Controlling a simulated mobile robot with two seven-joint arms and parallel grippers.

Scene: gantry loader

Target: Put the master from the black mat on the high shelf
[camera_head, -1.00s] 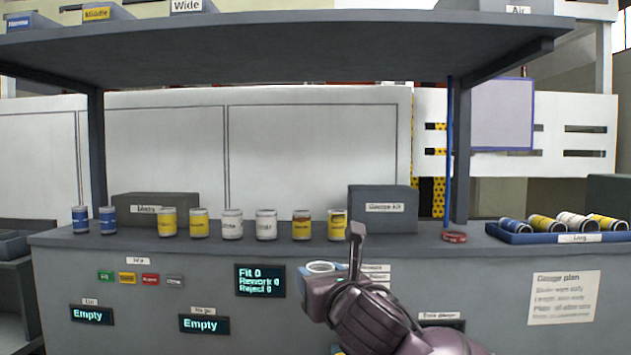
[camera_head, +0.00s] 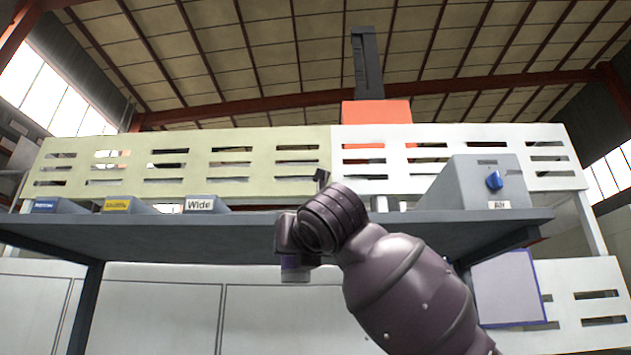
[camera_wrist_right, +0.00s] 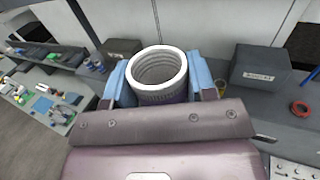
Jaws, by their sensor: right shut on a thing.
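The master (camera_wrist_right: 158,66) is a hollow cylinder with a white rim, a ridged inside and a purplish lower wall. In the right wrist view it sits between the blue fingers of my right gripper (camera_wrist_right: 160,80), which is shut on it. In the head view my right gripper (camera_head: 294,258) is in front of the high shelf (camera_head: 150,230), around the height of its front edge. Only a small part of the held piece shows under the gripper there. The black mat cannot be made out. My left gripper is out of view.
On the shelf stand low bins at the left, one labelled Wide (camera_head: 205,205), and a grey Air box (camera_head: 480,182) with a blue knob at the right. The shelf front between them looks clear. Below, the right wrist view shows a grey box (camera_wrist_right: 262,68) and a red ring (camera_wrist_right: 299,109).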

